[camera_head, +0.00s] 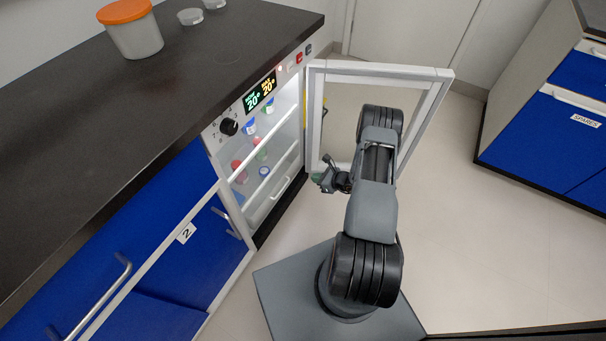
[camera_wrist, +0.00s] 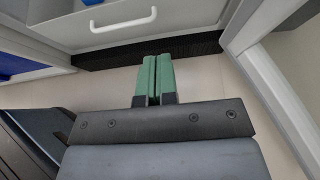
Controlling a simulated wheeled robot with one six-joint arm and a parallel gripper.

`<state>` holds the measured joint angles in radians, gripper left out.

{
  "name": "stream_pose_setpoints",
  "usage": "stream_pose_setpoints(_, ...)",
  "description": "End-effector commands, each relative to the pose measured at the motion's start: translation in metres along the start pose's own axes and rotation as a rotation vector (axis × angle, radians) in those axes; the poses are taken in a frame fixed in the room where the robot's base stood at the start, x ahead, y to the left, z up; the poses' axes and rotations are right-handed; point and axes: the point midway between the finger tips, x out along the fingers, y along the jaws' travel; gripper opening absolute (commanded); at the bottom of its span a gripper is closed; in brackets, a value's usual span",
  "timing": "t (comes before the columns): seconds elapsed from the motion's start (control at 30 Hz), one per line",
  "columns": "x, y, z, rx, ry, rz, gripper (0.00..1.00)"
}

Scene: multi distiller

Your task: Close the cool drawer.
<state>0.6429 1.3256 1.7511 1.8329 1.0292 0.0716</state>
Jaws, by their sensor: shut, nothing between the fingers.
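The cool drawer (camera_head: 270,205) is the white drawer at the bottom of the lit cooler. Its front and pale bar handle also show at the top of the wrist view (camera_wrist: 88,38). The drawer front looks close to the cooler's frame; I cannot tell whether a small gap remains. My gripper (camera_head: 318,178) is shut and empty, just in front of the cooler and to the right of the drawer. Its green fingertips (camera_wrist: 155,60) are together, pointing at the dark base below the drawer and not touching the handle.
The cooler's framed glass door (camera_head: 425,110) stands wide open, to the right of and behind my arm. Small coloured-lid containers (camera_head: 263,172) stand inside the cooler. Blue cabinets (camera_head: 165,250) are on the left, under the black worktop (camera_head: 140,110). The floor to the right is clear.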

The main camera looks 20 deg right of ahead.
Motion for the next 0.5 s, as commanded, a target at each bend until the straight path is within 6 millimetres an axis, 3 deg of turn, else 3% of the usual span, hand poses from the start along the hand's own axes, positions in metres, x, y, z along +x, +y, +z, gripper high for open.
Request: stream_pose_setpoints(0.5,0.093,0.001,-0.003,-0.001,-0.001,0.001,0.0)
